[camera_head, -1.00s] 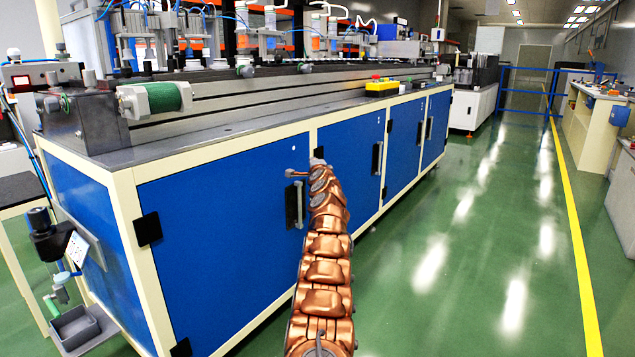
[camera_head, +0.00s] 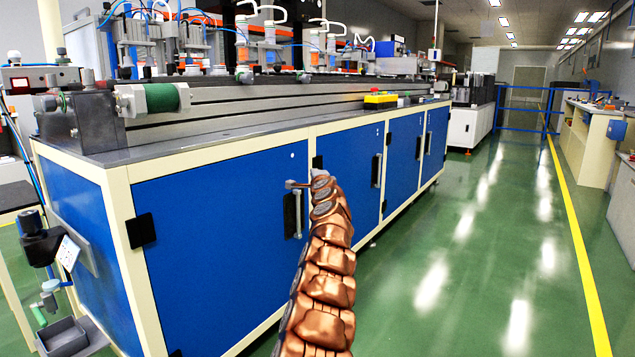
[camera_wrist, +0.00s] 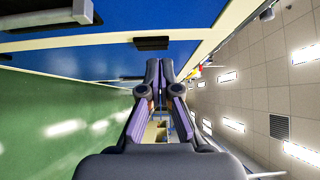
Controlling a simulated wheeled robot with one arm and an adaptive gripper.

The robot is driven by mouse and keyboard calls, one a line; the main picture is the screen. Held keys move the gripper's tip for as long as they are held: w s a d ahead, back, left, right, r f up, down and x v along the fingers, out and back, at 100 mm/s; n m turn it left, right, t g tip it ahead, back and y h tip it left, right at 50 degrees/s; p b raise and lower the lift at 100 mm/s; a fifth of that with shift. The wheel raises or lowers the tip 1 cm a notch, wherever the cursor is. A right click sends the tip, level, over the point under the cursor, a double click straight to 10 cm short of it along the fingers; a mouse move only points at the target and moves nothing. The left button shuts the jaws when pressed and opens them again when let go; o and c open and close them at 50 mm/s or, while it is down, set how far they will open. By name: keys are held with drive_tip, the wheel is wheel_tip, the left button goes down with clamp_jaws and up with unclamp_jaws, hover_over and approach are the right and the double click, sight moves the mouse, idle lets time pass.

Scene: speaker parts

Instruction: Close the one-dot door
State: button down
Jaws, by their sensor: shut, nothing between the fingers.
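The one-dot door (camera_head: 220,240) is the large blue panel at the near left of the machine cabinet, with a small white dot near its upper right corner. It looks flush or nearly flush with the cream frame; a small gap cannot be told. Its dark upright handle (camera_head: 292,215) is near the right edge. Contact cannot be told. In the wrist view my gripper (camera_wrist: 160,64) is shut and empty, with blue panels (camera_wrist: 170,15) and a handle (camera_wrist: 50,20) above it.
More blue doors (camera_head: 403,150) with dark handles run along the cabinet to the right. The machine bench (camera_head: 210,130) stands above the doors. The green floor (camera_head: 440,260) to the right is clear up to the yellow line (camera_head: 575,240).

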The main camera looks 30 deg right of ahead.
drive_tip(key=shift+v, duration=2.45)
